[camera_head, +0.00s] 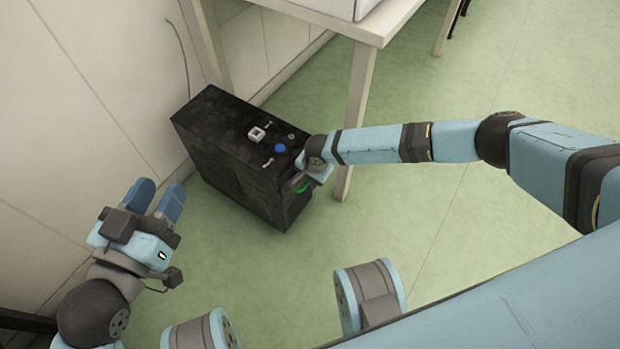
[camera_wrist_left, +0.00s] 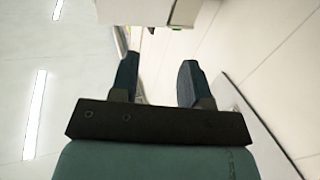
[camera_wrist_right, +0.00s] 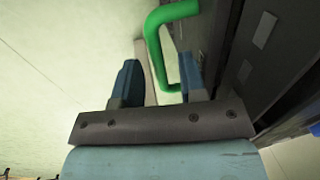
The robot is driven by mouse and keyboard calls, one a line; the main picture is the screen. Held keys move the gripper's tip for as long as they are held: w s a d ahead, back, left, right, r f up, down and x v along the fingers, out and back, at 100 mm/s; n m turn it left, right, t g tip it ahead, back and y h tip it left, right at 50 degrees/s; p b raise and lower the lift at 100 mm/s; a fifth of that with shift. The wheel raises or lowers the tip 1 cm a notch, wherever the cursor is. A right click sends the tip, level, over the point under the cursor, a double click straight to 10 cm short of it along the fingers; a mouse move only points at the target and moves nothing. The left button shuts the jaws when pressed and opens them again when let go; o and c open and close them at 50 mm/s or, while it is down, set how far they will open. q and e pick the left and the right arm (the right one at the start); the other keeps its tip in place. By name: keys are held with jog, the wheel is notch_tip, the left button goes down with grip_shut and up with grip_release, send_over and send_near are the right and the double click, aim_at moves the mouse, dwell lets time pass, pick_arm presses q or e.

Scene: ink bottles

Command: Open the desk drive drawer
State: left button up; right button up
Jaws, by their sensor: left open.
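The black drive box (camera_head: 238,160) stands on the floor by the wall, with a white button, a blue knob and small fittings on top. A green handle (camera_wrist_right: 155,45) is on its side; in the head view only a bit of the handle (camera_head: 301,188) shows below my right gripper (camera_head: 306,180). In the right wrist view the fingers of my right gripper (camera_wrist_right: 158,80) are apart, and the handle's lower part lies between them, with a visible gap to the left finger. My left gripper (camera_head: 155,200) is open and empty, left of the box and apart from it.
A pale table (camera_head: 375,22) stands behind the box, with a leg (camera_head: 358,110) close to the box's right side. A wall (camera_head: 70,100) runs along the left. The green floor (camera_head: 420,230) in front and to the right is clear.

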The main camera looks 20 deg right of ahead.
jog(key=shift+c, duration=0.2)
grip_shut()
jog(key=shift+r, duration=0.15)
pick_arm(q)
notch_tip(320, 180, up, 7)
jog(key=n+t+y+p, duration=0.1)
jog(key=n+t+p, duration=0.1)
jog(key=p, duration=0.9)
jog(key=s+a+f+g+y+p, duration=0.4)
jog(key=a+f+g+p, duration=0.1)
jog(key=f+p, duration=0.3)
jog(key=shift+a+f+n, duration=0.3)
jog(key=shift+f+n, duration=0.1)
jog(key=shift+f, duration=0.15)
pick_arm(e)
jog(key=s+d, duration=0.7)
jog(key=s, duration=0.1)
jog(key=shift+s+d, duration=0.2)
jog(key=shift+s, duration=0.2)
